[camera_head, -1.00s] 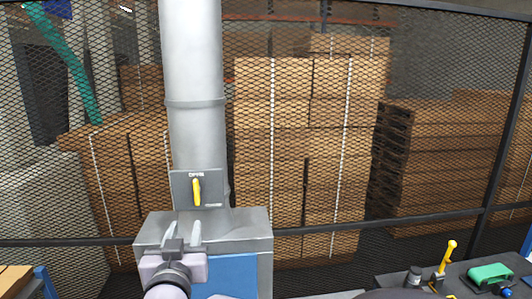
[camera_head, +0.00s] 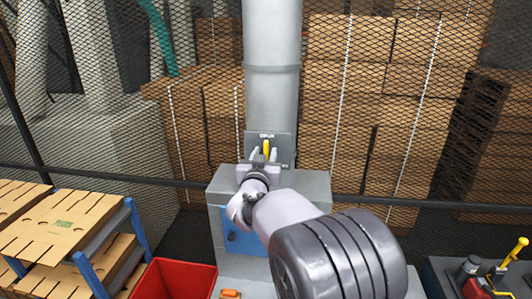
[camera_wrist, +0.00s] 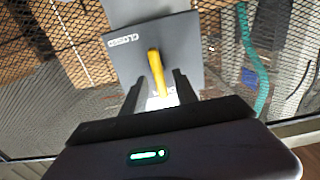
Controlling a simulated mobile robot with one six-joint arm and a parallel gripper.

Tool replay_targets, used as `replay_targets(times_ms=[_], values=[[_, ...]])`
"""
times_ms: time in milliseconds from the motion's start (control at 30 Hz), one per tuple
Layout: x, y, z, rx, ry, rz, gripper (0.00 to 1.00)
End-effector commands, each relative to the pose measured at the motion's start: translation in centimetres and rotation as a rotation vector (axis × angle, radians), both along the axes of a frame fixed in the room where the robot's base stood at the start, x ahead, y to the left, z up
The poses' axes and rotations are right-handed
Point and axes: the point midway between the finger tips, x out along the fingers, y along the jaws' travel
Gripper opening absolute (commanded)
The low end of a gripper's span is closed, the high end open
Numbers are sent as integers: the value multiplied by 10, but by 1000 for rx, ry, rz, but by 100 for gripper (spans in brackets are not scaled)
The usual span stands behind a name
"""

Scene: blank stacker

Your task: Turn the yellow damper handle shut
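The yellow damper handle (camera_head: 266,148) stands upright on a grey plate (camera_head: 284,146) on the duct, pointing to the label OPEN at the plate's top. My gripper (camera_head: 264,156) is at the plate, one finger on each side of the handle. In the wrist view the handle (camera_wrist: 156,70) lies between the two dark fingers of my gripper (camera_wrist: 157,90), with gaps on both sides, so it is open.
The grey duct (camera_head: 272,95) rises from a grey cabinet (camera_head: 318,188). A mesh fence (camera_head: 400,120) stands behind, with stacked cardboard beyond. A cardboard rack (camera_head: 60,225) and a red bin (camera_head: 170,280) are at left. A bench with a yellow lever (camera_head: 514,250) is at right.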

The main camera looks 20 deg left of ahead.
Motion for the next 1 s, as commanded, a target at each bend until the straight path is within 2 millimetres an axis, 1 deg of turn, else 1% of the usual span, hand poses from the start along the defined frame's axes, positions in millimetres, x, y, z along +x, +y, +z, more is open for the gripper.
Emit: replay_targets(times_ms=[100, 133, 300, 667, 867, 1000], values=[[0, 0, 0, 0, 0, 0, 35], [0, 0, 0, 0, 0, 0, 33], [0, 0, 0, 0, 0, 0, 0], [0, 0, -2, 19, 5, 0, 0], [0, -1, -4, 110, 23, 0, 0], [0, -2, -6, 218, 48, 0, 0]])
